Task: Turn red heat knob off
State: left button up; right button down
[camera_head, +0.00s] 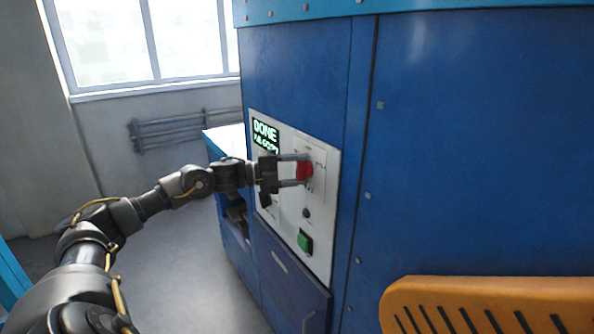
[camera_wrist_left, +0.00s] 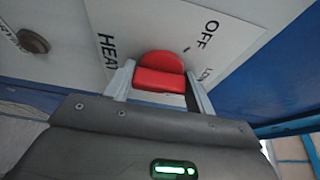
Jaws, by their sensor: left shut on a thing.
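The red heat knob (camera_head: 304,170) sits on the white control panel (camera_head: 322,222) of the blue machine. My left gripper (camera_head: 303,170) reaches in from the left and is shut on the knob, one finger on either side. In the left wrist view the red knob (camera_wrist_left: 160,72) lies between the two pale fingers of the gripper (camera_wrist_left: 160,86). The word HEAT is printed left of the knob there, and OFF and LOW are at its upper right. Which mark the knob points at is hard to tell. My right gripper is out of view.
A green lit display (camera_head: 265,134) reading DONE is at the panel's upper left. A green button (camera_head: 305,241) is below the knob. A dark round knob (camera_wrist_left: 33,41) shows in the left wrist view. An orange slotted piece (camera_head: 480,305) fills the lower right. Floor at left is open.

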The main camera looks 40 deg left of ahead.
pick_arm(q)
jog(key=shift+f+n+t+b, duration=0.3)
jog(key=shift+f+n+b, duration=0.05)
jog(key=shift+n+b, duration=0.65)
jog(key=shift+n+t+h+b, duration=0.3)
jog(key=shift+n+b, duration=0.3)
jog(key=shift+n, duration=0.3)
jog(key=shift+n+t+b, duration=0.3)
jog(key=shift+n+t, duration=0.1)
jog(key=shift+n, duration=0.6)
jog(key=n+t, duration=0.1)
jog(key=n, duration=0.2)
jog(key=shift+d+r, duration=0.1)
jog(key=shift+n+t+y+p, duration=0.35)
jog(key=shift+n+t, duration=0.15)
jog(key=shift+n, duration=0.7)
jog(key=shift+n+t+y+p, duration=0.35)
jog(key=shift+n+t, duration=0.15)
jog(key=shift+n, duration=0.7)
jog(key=o, duration=1)
